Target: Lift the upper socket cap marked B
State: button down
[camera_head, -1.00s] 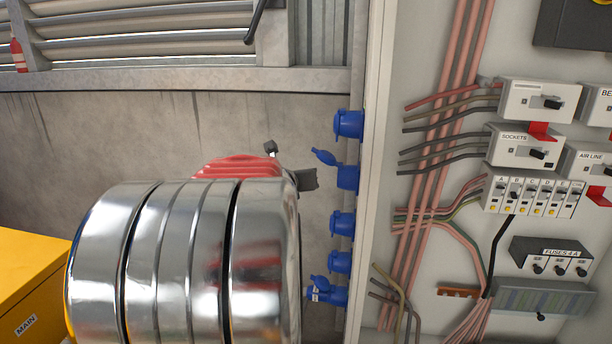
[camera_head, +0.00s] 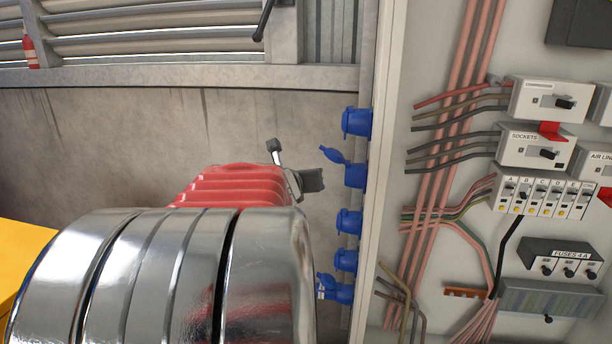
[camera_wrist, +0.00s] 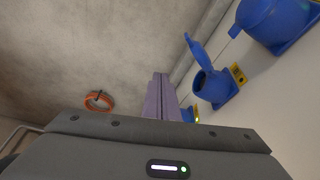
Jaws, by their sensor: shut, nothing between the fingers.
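Several blue sockets stand in a column on the cabinet's side. In the head view the top socket (camera_head: 357,122) has no visibly raised cap. The socket below it (camera_head: 355,175) has its cap (camera_head: 334,155) tilted up and away to the left. In the wrist view a raised cap (camera_wrist: 197,50) stands clear of its socket mouth (camera_wrist: 212,88), beside a small yellow label (camera_wrist: 238,75). I cannot read a letter B on any label. My gripper (camera_wrist: 160,78) is shut and empty, left of that open socket and apart from it. In the head view my arm hides most of my gripper.
The open cabinet (camera_head: 450,180) with switches and cables is at the right. Its pale edge (camera_head: 383,150) runs beside the sockets. A concrete wall (camera_head: 110,145) lies behind. The lowest socket (camera_head: 343,293) also has a tilted-up cap. An orange ring (camera_wrist: 98,100) shows in the wrist view.

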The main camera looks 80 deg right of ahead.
jog(key=s+a+r, duration=0.1)
jog(key=a, duration=0.4)
jog(key=shift+a+r, duration=0.35)
jog(key=shift+a, duration=0.05)
